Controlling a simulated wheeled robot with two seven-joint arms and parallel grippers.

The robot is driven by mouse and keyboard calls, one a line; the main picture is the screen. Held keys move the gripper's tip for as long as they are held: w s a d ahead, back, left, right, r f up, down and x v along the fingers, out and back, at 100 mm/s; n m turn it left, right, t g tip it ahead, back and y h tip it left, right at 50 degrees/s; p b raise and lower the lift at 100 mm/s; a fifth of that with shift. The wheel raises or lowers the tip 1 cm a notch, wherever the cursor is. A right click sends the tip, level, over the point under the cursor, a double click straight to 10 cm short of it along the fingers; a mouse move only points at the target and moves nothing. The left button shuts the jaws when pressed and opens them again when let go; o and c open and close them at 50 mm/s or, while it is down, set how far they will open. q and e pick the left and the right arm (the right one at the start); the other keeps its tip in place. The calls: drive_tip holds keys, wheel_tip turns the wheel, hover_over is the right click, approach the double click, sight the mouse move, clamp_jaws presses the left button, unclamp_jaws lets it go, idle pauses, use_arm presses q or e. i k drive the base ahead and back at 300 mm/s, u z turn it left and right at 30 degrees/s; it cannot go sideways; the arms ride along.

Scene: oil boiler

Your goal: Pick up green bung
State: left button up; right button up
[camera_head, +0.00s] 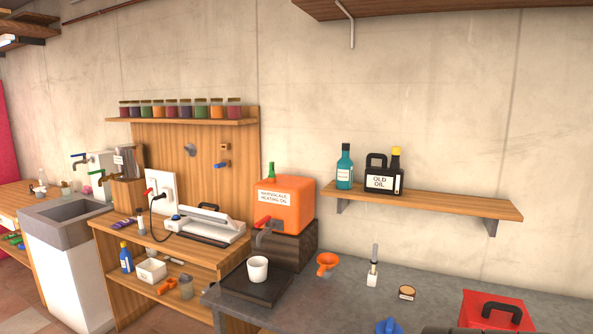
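A small green upright piece, which looks like the green bung (271,169), stands on top of the orange heating oil container (293,203), near its left side. The container sits on a dark block (290,250) at the back of the worktop, against the wall. It has a grey tap low on its front left. Neither of my grippers is in view.
A white cup (257,268) stands on a dark plate below the tap.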

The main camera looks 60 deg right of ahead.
sight(272, 173)
drive_tip(key=z, duration=1.8)
